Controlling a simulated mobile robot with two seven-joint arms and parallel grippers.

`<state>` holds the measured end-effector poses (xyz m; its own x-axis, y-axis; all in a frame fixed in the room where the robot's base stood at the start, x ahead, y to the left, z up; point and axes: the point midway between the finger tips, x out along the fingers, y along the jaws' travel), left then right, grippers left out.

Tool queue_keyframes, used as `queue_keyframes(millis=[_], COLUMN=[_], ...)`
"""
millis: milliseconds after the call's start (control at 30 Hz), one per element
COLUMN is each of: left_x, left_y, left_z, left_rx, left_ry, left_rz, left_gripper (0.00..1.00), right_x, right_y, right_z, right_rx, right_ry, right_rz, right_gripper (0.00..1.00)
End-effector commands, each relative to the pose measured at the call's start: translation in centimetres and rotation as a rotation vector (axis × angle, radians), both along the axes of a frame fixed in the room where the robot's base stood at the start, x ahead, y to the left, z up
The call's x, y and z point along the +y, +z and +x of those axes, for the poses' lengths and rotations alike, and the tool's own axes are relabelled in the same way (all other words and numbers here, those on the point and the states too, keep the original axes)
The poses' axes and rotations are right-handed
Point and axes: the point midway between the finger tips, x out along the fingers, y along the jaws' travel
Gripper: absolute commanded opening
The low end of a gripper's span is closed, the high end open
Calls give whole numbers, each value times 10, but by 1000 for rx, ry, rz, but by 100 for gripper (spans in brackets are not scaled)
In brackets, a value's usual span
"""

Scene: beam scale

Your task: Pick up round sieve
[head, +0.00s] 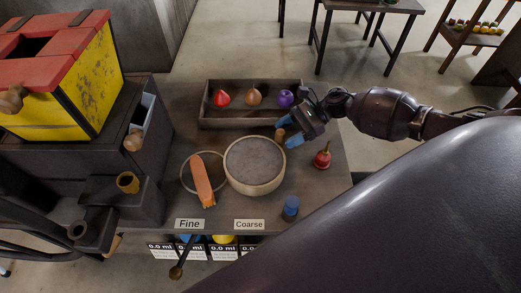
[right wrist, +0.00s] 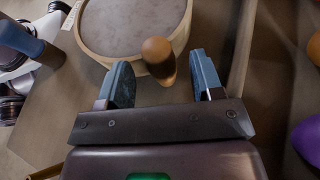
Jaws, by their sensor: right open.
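The round sieve (head: 255,162) is a pale wooden ring with a grey mesh, lying on the table above the "Coarse" label. Its short wooden handle (head: 280,134) sticks out at the far right side. My right gripper (head: 288,133) is open at this handle, with blue fingertips on either side of it. In the right wrist view, the handle (right wrist: 158,58) stands between the two fingers of the gripper (right wrist: 162,75), with gaps visible on both sides. The sieve's rim (right wrist: 118,56) lies just beyond. My left gripper is not in view.
A thinner ring (head: 184,178) with an orange brush (head: 202,180) across it lies close to the sieve's left. A wooden tray (head: 250,120) with red, brown and purple items stands behind. A red-handled object (head: 323,156) and a blue-topped one (head: 291,207) stand to the right.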

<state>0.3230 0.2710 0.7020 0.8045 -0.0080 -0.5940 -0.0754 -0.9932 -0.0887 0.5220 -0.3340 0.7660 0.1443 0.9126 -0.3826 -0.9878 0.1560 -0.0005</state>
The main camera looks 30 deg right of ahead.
Motion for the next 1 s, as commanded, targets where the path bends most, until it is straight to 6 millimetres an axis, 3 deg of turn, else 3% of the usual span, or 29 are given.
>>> queue_keyframes(millis=[100,333,733,1000], left_x=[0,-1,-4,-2], left_y=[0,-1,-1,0], left_z=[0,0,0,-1], left_rx=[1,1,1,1], left_ry=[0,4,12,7], left_rz=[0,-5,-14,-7], left_gripper=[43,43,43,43], right_x=[10,11,11,11], right_y=[-4,-6,-5,-2], right_z=[2,2,2,2], right_rx=[0,1,0,-1], right_ry=[1,1,0,0], right_rz=[1,-1,0,1], right_gripper=[60,60,0,0])
